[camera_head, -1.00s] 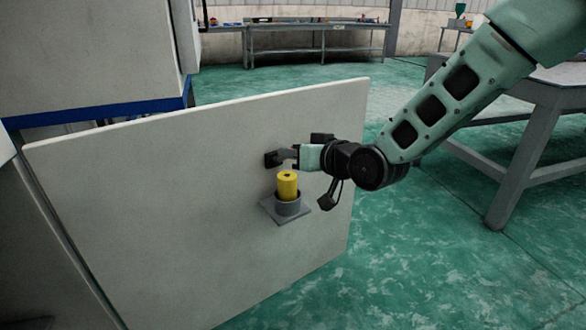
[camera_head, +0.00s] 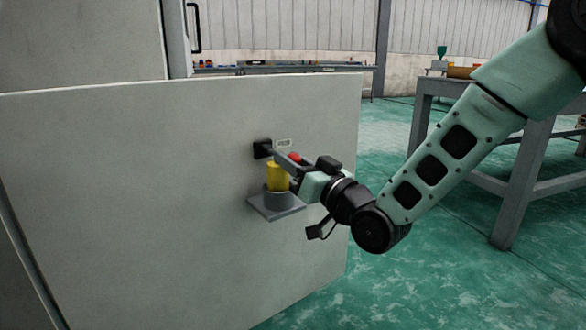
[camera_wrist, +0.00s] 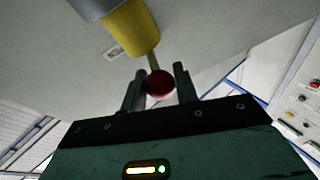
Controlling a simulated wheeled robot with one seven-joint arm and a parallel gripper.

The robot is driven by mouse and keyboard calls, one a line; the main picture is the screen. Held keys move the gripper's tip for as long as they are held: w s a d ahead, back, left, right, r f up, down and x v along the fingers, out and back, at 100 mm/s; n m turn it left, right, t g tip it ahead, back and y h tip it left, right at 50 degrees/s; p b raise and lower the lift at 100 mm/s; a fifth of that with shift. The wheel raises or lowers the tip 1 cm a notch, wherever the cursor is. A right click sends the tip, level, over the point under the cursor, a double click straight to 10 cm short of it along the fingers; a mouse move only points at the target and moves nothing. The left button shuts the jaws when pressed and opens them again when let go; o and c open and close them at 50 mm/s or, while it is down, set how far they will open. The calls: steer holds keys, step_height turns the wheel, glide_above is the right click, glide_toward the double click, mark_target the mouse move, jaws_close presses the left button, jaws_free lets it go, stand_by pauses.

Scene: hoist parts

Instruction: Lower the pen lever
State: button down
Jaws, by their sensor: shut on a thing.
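My gripper (camera_head: 301,170) is at that end, to the right of the yellow pen-like cylinder (camera_head: 277,177). In the wrist view, the red knob (camera_wrist: 160,84) sits between the two fingers of my gripper (camera_wrist: 159,78), which is shut on it. The yellow cylinder (camera_wrist: 131,33) shows just beyond the knob.
The yellow cylinder stands upright in a grey cup (camera_head: 279,199) on a bracket jutting from the panel (camera_head: 150,190), close below the lever. A grey table (camera_head: 480,170) stands at the right. Green floor (camera_head: 440,280) is open between panel and table.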

steer(key=shift+f, duration=0.45)
steer(key=c, duration=1.4)
jaws_free()
steer(key=shift+r, duration=0.1)
